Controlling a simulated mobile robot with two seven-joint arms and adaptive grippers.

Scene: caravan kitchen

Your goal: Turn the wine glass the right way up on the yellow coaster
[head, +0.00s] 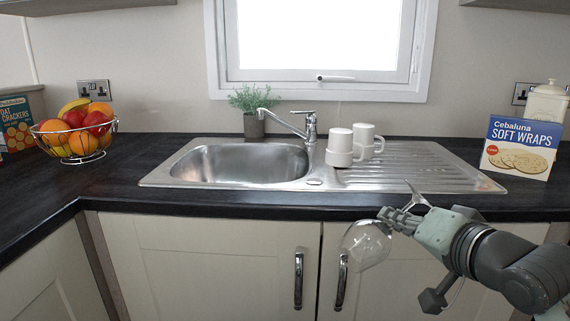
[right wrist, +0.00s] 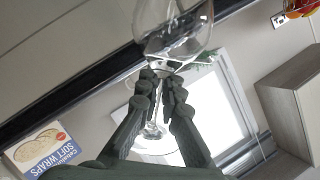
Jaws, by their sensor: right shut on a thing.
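My right gripper (head: 394,219) is shut on the stem of the clear wine glass (head: 366,246), in front of the cupboard doors and the worktop's front edge. The glass is tilted, its bowl low at the left and its foot higher at the right. In the right wrist view the bowl of the wine glass (right wrist: 172,32) lies beyond the fingertips (right wrist: 163,78), with the stem between the fingers and the foot seen behind them. The yellow coaster is not visible in either view. My left gripper is not in view.
White mugs (head: 341,148) stand on the steel drainer (head: 425,168) beside the sink (head: 245,163). A soft wraps box (head: 519,148) and a cream canister (head: 547,102) stand at the right. A fruit basket (head: 76,142) is at the left. The dark worktop (head: 120,190) is clear left of the sink.

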